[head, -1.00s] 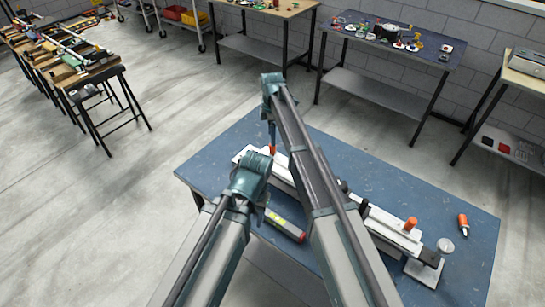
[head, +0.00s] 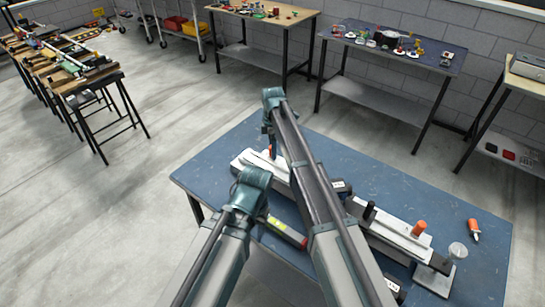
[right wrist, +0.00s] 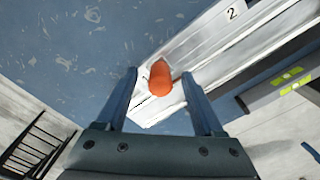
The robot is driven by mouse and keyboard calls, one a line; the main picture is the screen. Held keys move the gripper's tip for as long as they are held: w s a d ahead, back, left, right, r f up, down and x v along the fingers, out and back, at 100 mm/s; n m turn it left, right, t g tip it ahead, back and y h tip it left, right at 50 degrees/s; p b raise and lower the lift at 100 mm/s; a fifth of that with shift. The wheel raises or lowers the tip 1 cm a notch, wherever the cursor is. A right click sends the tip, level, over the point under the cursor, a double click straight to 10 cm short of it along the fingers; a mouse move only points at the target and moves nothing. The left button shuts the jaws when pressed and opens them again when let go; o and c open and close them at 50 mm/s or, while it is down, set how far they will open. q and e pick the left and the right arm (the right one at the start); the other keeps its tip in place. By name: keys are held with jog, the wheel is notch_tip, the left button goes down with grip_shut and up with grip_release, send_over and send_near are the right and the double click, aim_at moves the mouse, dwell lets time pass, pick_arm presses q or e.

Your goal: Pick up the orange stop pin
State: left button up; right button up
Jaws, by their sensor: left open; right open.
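An orange pin (right wrist: 160,78) stands on the pale end of a rail (right wrist: 215,55) marked "2". In the right wrist view it lies between the two open fingers of my right gripper (right wrist: 159,73), with a gap on each side. In the head view my right gripper (head: 269,132) is over the rail's left end, where a bit of orange (head: 271,149) shows. A second orange pin (head: 419,227) stands on the rail's right part. An orange-ended piece (head: 473,229) lies on the table at far right. My left gripper (head: 260,205) is open near the rail's front; its fingers are mostly hidden.
A clear round knob (head: 457,250) stands at the right end. Other workbenches (head: 395,90) are farther back.

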jog(key=shift+r, duration=0.1)
grip_shut()
jog(key=shift+r, duration=0.15)
dwell(0.5)
notch_tip(320, 180, up, 3)
jog(key=p, duration=0.3)
jog(key=shift+r+p, duration=0.35)
jog(key=shift+p, duration=0.2)
jog(key=s+r, duration=0.1)
jog(key=s, duration=1.5)
notch_tip(320, 180, up, 8)
jog(key=p, duration=0.8)
jog(key=shift+f, duration=0.25)
